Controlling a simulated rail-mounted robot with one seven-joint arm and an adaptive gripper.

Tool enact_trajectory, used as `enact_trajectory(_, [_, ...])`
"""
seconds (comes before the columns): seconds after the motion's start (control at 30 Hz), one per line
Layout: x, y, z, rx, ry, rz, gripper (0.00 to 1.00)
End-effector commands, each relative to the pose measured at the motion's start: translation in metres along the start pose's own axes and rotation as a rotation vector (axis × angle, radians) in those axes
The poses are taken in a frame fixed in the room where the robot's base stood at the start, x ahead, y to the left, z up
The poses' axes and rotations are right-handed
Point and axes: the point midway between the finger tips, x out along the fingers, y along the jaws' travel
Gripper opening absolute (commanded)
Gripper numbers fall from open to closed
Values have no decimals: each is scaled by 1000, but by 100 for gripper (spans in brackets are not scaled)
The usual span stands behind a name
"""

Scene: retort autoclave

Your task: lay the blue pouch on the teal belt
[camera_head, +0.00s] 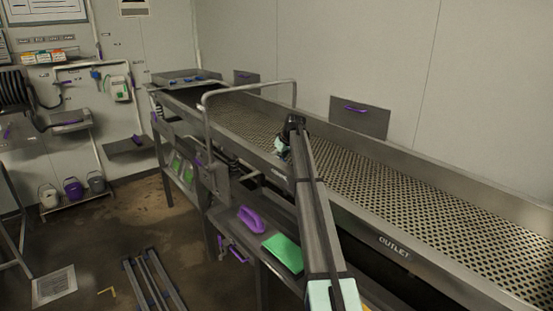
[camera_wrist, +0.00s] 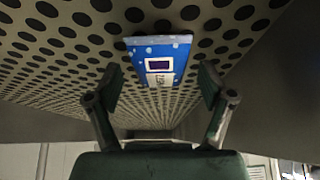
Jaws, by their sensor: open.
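The blue pouch (camera_wrist: 160,60), with a white edge and a dark panel, shows in the wrist view against the perforated belt surface (camera_wrist: 60,45). It appears to lie flat there. My gripper (camera_wrist: 160,84) is open, with one finger on each side of the pouch and visible gaps between them. In the head view my gripper (camera_head: 284,148) is over the near side of the long perforated belt (camera_head: 400,185), which looks beige with dark holes, not teal. The pouch is not visible in the head view; my arm and gripper may hide it.
Metal side walls (camera_head: 480,190) run along the belt, with an "OUTLET" label on the near one. A bent rail (camera_head: 250,88) arches over it. A purple-handled item (camera_head: 251,219) and a green item (camera_head: 284,252) lie on the shelf below.

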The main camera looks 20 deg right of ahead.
Motion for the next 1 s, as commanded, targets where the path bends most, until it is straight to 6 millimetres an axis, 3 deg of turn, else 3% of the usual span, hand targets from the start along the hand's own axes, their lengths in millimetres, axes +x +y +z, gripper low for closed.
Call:
enact_trajectory(0.17, [1, 0, 0, 0, 0, 0, 81])
enact_trajectory(0.37, [1, 0, 0, 0, 0, 0, 17])
enact_trajectory(0.47, [1, 0, 0, 0, -1, 0, 17])
enact_trajectory(0.5, [1, 0, 0, 0, 0, 0, 11])
enact_trajectory(0.77, [0, 0, 0, 0, 0, 0, 11])
enact_trajectory(1.0, [-13, 0, -8, -1, 0, 0, 11])
